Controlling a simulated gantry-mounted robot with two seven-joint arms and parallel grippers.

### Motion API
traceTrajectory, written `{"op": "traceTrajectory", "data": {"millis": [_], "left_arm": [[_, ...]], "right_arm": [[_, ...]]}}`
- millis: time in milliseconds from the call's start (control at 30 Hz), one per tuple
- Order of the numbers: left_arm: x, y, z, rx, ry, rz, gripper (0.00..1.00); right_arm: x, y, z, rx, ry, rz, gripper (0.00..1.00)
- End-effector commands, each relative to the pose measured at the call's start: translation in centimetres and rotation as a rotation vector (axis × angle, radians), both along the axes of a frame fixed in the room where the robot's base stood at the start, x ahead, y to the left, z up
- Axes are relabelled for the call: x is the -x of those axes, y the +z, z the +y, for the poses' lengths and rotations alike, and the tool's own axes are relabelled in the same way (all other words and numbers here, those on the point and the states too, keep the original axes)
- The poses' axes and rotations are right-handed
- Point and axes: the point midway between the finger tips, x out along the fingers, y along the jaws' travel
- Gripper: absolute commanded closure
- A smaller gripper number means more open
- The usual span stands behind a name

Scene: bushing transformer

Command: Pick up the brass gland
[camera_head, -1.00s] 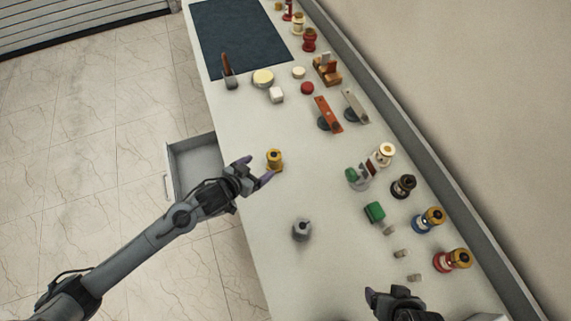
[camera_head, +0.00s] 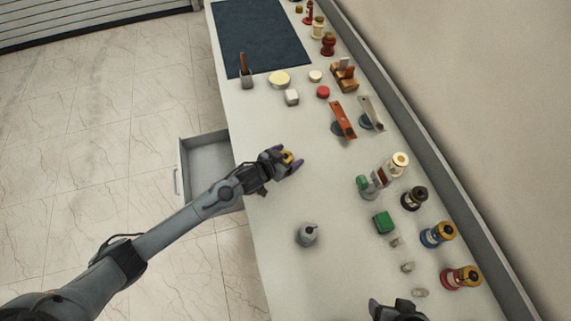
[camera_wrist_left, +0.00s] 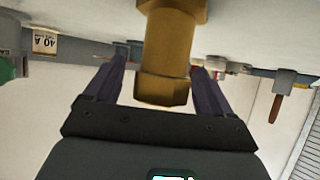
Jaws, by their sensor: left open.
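The brass gland (camera_head: 288,156) stands on the pale bench, mostly hidden by my left gripper (camera_head: 290,160) in the head view. In the left wrist view, the gland (camera_wrist_left: 166,55) is a brass-coloured cylinder with hexagonal faces, seen upside down. It sits between the two dark purple fingers of my left gripper (camera_wrist_left: 158,85). The fingers are open, one on each side, with a visible gap at the left finger; contact on the right is unclear. My right gripper (camera_head: 392,308) is at the bottom edge of the head view, partly cut off, and its jaws are not clear.
A grey holder (camera_head: 307,234) stands nearer on the bench. An open drawer (camera_head: 180,165) juts out left. To the right stand a green block (camera_head: 383,222), a black bushing (camera_head: 413,198), a blue-based one (camera_head: 438,235) and a red one (camera_head: 461,277). A dark mat (camera_head: 260,40) lies at the far end.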

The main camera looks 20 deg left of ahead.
Motion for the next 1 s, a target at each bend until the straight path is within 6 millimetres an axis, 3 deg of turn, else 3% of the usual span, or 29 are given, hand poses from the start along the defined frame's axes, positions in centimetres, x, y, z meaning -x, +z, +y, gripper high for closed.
{"op": "traceTrajectory", "data": {"millis": [367,833,1000], "left_arm": [[-0.72,-0.47,-0.27,0.000,0.000,0.001,0.17],[-0.71,-0.46,-0.24,0.000,0.000,0.001,0.86],[-0.78,-0.32,-0.25,0.001,0.000,-0.002,0.87]], "right_arm": [[-0.03,-0.04,0.22,-0.009,-0.005,0.000,0.21],[-0.03,-0.05,0.30,-0.012,-0.007,0.001,0.21],[-0.02,-0.05,0.25,-0.009,-0.005,0.000,0.21]]}}
